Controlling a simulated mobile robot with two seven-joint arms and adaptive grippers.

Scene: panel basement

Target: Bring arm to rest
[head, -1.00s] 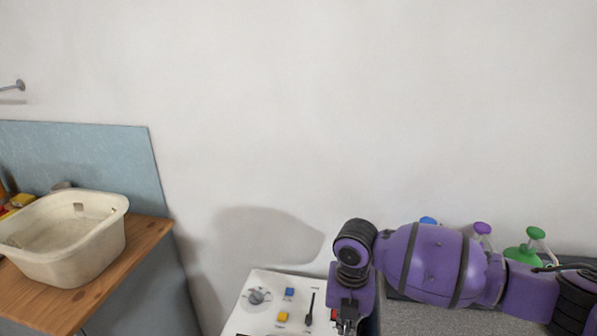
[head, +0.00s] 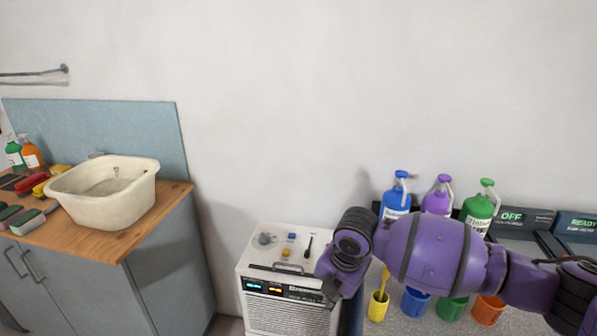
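My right arm comes in from the right in the head view and reaches across the counter. Its wrist end is by the right side of a white control box (head: 290,262) with a knob, small buttons and a black lever on top. The fingers of my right gripper are hidden behind the wrist, so their state does not show. My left arm and gripper are not in view.
Blue (head: 395,200), purple (head: 438,196) and green (head: 479,206) bottles stand behind my arm. Colored cups, including a yellow cup (head: 378,307), stand below it. A cream basin (head: 104,208) sits on the wooden counter (head: 166,198) at left.

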